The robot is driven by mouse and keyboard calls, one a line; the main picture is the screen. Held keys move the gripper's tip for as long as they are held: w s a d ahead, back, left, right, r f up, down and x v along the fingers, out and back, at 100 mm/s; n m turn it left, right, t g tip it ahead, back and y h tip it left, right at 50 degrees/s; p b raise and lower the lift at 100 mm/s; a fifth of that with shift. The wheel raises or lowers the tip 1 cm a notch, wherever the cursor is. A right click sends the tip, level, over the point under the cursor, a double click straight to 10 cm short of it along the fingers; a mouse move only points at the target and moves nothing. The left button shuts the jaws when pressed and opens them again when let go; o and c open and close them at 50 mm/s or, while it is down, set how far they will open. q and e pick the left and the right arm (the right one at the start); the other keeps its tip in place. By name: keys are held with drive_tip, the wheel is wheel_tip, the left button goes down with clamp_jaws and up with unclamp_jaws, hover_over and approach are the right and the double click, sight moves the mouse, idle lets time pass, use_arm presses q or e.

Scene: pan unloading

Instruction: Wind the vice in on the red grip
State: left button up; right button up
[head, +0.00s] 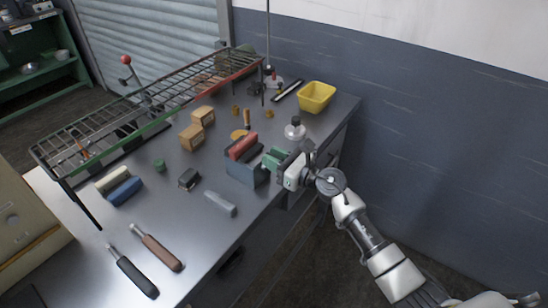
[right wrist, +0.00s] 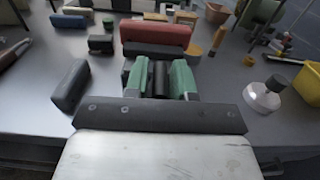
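The vice (head: 240,174) is a blue-grey block with dark jaws near the bench's front edge. The red grip (head: 243,145) lies along its top, between the jaws; it also shows in the right wrist view (right wrist: 155,34), behind the vice's near dark jaw (right wrist: 155,52). My right gripper (head: 275,158) is at the vice's right side. In the right wrist view its green fingers (right wrist: 158,80) stand on both sides of a dark upright piece, seemingly the vice's handle, and look closed on it. Whether the jaws touch the red grip is hard to see. My left gripper is out of view.
A wire rack (head: 150,95) stands along the back. Wooden blocks (head: 197,128), a grey bar (head: 220,203) and two handled tools (head: 157,247) lie on the bench. A metal flask-like weight (head: 294,130) and yellow bin (head: 317,96) are beyond my right gripper.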

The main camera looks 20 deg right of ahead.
clamp_jaws()
drive_tip(key=shift+d, duration=0.15)
idle(0.6)
